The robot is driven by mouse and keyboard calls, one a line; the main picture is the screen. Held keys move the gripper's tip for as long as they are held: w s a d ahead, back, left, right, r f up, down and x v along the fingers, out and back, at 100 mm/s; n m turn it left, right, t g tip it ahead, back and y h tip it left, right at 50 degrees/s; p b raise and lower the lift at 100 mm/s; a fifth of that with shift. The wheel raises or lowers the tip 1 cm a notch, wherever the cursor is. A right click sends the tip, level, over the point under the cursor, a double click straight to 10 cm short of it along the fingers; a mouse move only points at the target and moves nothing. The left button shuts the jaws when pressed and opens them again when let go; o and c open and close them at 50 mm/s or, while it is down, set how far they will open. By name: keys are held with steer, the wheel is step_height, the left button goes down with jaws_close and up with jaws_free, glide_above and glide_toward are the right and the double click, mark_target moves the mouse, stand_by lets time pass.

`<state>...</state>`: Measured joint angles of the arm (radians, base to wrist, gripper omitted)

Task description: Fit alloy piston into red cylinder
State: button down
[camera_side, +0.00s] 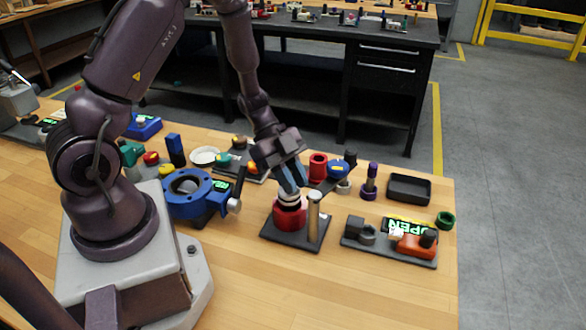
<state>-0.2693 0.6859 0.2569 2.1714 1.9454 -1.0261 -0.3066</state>
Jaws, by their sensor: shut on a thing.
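The red cylinder (290,218) stands on a dark base plate (284,242) near the middle of the table. A pale alloy piston (288,200) with dark bands is at the mouth of the cylinder. My gripper (292,184) points down from above and is shut on the top of the piston. The piston's lower part is hidden, so I cannot tell how deep it sits or whether it is quite upright. A pale post (314,214) stands on the same plate, right of the cylinder.
A blue valve body (188,192) lies to the left. An orange part (414,245) sits on a dark plate at right. Behind are a red sleeve (318,166), a purple-topped pin (371,180) and a black tray (408,188). The front of the wooden table (350,295) is clear.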

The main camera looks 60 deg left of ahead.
mark_target(293, 196)
steer(key=shift+f, duration=1.05)
steer(key=shift+f, duration=1.15)
stand_by(0.5)
steer(key=c, duration=1.1)
jaws_free()
steer(key=shift+f, duration=0.1)
steer(key=shift+c, duration=0.2)
steer(key=shift+o, duration=0.9)
steer(key=shift+a+r, duration=0.3)
steer(key=v, duration=1.2)
steer(key=shift+s+a, duration=0.1)
